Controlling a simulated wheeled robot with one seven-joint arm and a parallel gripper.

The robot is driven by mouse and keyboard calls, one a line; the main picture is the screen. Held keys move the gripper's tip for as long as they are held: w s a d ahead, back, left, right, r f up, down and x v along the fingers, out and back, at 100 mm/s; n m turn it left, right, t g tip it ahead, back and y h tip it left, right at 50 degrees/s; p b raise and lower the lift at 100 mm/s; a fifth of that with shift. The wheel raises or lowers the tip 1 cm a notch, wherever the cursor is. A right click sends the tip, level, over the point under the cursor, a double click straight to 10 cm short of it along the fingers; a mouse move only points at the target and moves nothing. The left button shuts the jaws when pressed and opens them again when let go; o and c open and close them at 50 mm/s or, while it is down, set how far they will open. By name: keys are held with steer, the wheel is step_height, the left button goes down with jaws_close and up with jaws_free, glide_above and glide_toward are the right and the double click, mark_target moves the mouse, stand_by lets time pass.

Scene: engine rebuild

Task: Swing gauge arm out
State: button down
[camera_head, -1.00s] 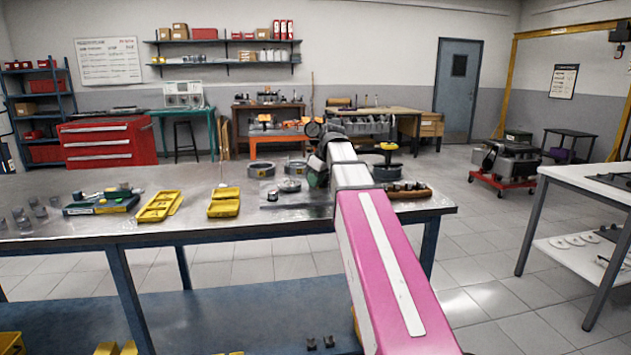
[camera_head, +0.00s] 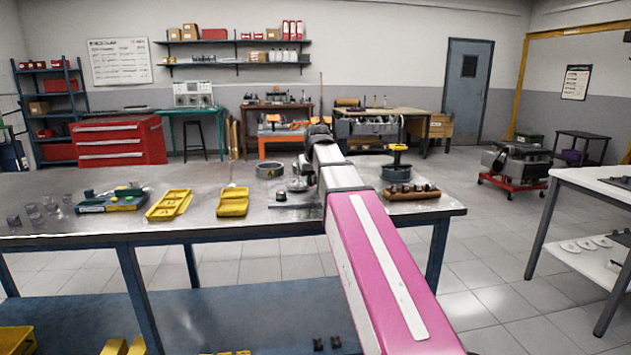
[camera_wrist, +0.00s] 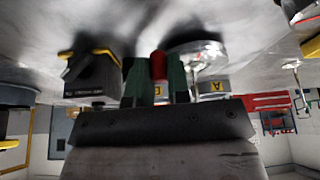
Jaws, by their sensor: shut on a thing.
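In the wrist view, a red cylindrical piece (camera_wrist: 158,66) is between the dark green fingers of my gripper (camera_wrist: 157,82), which is shut on it. I take it to be the grip of the gauge arm, though most of the arm is hidden. A shiny round metal part (camera_wrist: 203,55) is close beside the fingers. In the head view, my gripper (camera_head: 306,169) is low over a flat plate (camera_head: 290,204) on the metal bench, partly hidden by my pink arm. A small dark block (camera_head: 281,196) is at the plate's left.
Yellow trays (camera_head: 233,202) and a green-blue tool tray (camera_head: 112,200) are on the bench (camera_head: 60,226) to the left. A grey ring (camera_head: 268,170) is behind the plate. A wooden holder (camera_head: 411,192) is to the right. A dark block with a yellow top (camera_wrist: 92,78) shows near my gripper.

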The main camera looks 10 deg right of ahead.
steer(key=shift+w+a+f+m+h, duration=0.1)
steer(key=shift+w+a+m+h, duration=0.2)
steer(key=shift+m, duration=0.5)
steer(key=c, duration=1.1)
jaws_free()
steer(key=v, duration=1)
steer(key=shift+r, duration=0.4)
steer(key=shift+s, duration=0.15)
